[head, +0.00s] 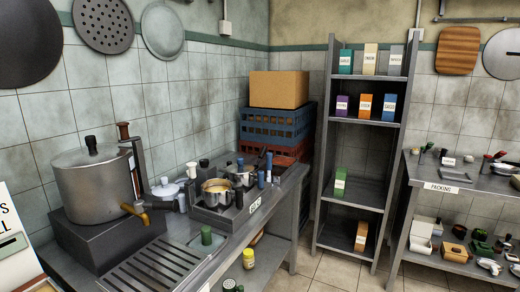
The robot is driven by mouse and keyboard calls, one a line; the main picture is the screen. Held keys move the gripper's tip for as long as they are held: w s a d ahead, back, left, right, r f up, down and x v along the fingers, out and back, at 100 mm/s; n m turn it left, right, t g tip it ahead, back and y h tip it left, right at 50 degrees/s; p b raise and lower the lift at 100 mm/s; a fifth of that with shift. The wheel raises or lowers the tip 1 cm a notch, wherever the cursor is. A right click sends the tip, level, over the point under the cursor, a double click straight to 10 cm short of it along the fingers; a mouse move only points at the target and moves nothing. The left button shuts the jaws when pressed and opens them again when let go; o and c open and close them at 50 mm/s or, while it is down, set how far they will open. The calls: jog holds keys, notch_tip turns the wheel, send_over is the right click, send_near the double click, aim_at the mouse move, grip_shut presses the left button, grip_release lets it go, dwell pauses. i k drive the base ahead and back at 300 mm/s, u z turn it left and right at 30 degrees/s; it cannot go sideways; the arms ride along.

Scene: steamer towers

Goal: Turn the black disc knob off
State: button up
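I cannot make out a black disc knob for certain at this size. A low metal cooker unit (207,216) stands on the left counter with small pots on it, one holding something yellow (217,188). Dark upright handles or bottles stand around the pots and partly hide the unit. A large steel urn (95,187) with a black lid knob (91,145) and a brass tap (134,209) stands on a dark block at the left. My gripper is not in this view.
Blue and red crates (276,125) with a cardboard box (279,89) stand behind. A shelf rack (358,197) and packing bench (460,183) stand right. Tiled floor (325,269) between is clear.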

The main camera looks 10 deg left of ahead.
aim_at(204, 164)
jog(key=z, duration=0.15)
jog(key=i, duration=1.6)
jog(key=u, duration=1.35)
jog(key=i, duration=0.6)
jog(key=u, duration=0.55)
